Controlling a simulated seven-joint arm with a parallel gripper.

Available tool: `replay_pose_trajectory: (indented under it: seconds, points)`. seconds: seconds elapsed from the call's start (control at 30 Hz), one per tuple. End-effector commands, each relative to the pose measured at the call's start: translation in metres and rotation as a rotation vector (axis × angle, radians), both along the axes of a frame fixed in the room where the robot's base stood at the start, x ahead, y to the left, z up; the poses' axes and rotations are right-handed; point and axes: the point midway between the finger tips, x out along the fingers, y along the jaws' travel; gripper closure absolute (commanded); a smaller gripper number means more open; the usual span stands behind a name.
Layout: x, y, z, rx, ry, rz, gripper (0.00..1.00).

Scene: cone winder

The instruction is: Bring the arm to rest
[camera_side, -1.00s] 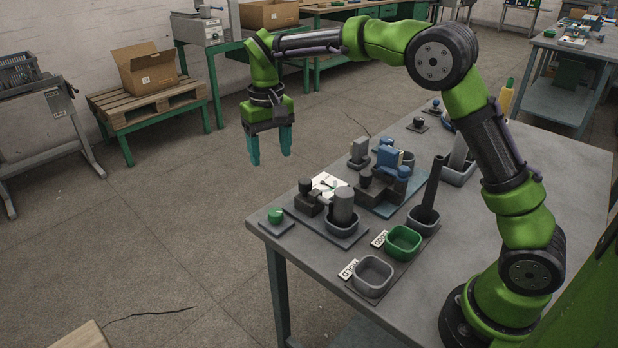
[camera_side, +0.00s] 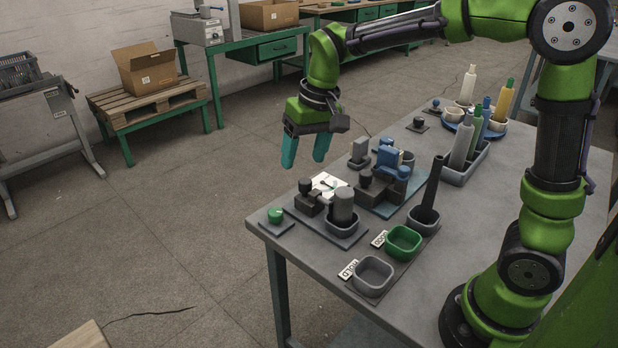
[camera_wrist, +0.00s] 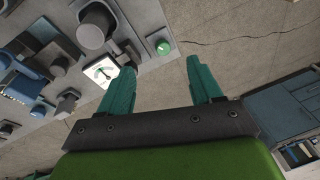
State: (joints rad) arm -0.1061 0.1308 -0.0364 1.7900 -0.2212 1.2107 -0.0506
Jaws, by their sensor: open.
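My gripper (camera_side: 305,150) is open and empty in the side view, its two teal fingers pointing down. It hangs in the air at the far left edge of the grey table (camera_side: 465,250), above and behind the white dial (camera_side: 328,184). In the wrist view my gripper (camera_wrist: 158,75) shows its fingers spread apart with nothing between them. The dial (camera_wrist: 101,72) and the green button (camera_wrist: 163,47) lie beyond the fingers there.
A green bin (camera_side: 403,242) and a grey bin (camera_side: 373,275) stand at the table's front. A dark upright rod (camera_side: 432,190) stands in a grey cup. Blue-grey machine parts (camera_side: 385,180) fill the middle. Coloured cones (camera_side: 468,145) stand at the back. Open floor lies left.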

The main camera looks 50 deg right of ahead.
Motion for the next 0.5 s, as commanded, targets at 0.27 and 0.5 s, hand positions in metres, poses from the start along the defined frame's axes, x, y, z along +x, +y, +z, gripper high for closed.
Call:
replay_pose_trajectory:
  seconds: [0.27, 0.5]
  points:
    - [-0.101, -0.008, 0.020, 0.076, -0.214, -0.054, 0.36]
    - [-0.158, -0.012, 0.018, 0.108, -0.358, -0.091, 0.36]
